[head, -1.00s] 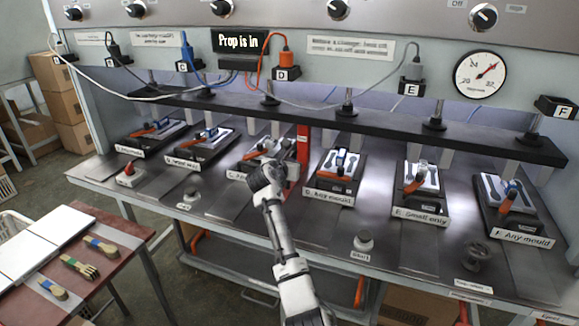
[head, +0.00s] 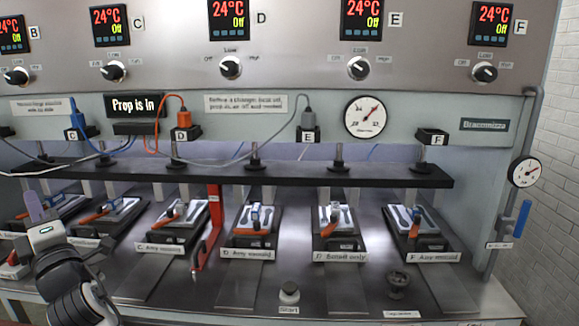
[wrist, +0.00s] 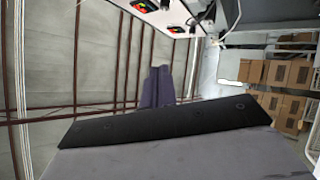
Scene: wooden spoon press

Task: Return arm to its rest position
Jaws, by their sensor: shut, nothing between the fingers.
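My arm (head: 75,285) is at the lower left of the head view, in front of the press bench. My gripper (head: 35,206) points upward there, with its purple-grey fingers together and nothing held. In the wrist view the gripper (wrist: 157,86) also shows shut and empty, against the ceiling. It stands apart from the red prop (head: 208,230), which is upright between two moulds under the black bar (head: 300,175).
Several moulds with orange-handled parts sit along the bench, including the one at D (head: 251,225) and the one at F (head: 417,225). A start button (head: 289,293) is at the front edge. A sign (head: 135,105) reads "Prop is in". Cardboard boxes (wrist: 275,75) show in the wrist view.

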